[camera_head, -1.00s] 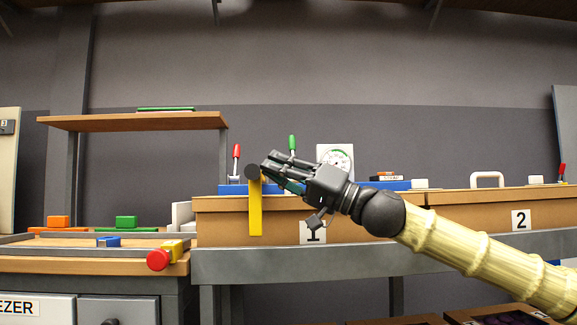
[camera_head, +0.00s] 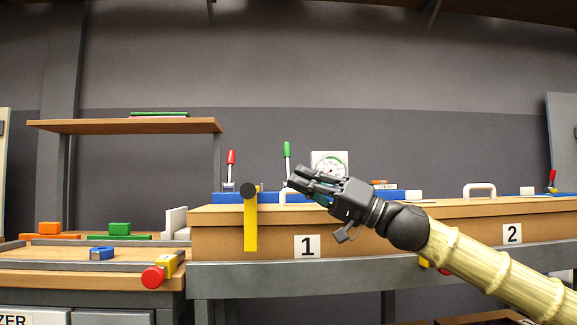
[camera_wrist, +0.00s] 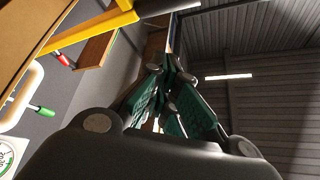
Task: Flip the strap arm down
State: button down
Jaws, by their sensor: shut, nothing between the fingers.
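The yellow strap arm (camera_head: 251,225) hangs straight down over the front edge of the wooden bench marked 1 (camera_head: 220,238). A round black knob (camera_head: 248,191) is at its top. My gripper (camera_head: 294,178) is just right of the knob in the head view, apart from it, with its fingers closed and empty. In the wrist view the yellow strap arm (camera_wrist: 92,28) crosses the upper left, clear of my closed fingers (camera_wrist: 168,75).
Behind the bench edge stand a red-handled lever (camera_head: 231,160), a green-handled lever (camera_head: 287,152) and a dial gauge (camera_head: 330,166). A white handle (camera_head: 480,189) sits further right. A red knob (camera_head: 152,277) juts from the lower left table.

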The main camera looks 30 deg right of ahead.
jog(key=s+d+f+p, duration=0.1)
jog(key=d+f+p, duration=0.1)
jog(key=d, duration=0.1)
jog(key=shift+s+f+p, duration=0.15)
jog(key=shift+s+p, duration=0.25)
jog(key=shift+a, duration=0.3)
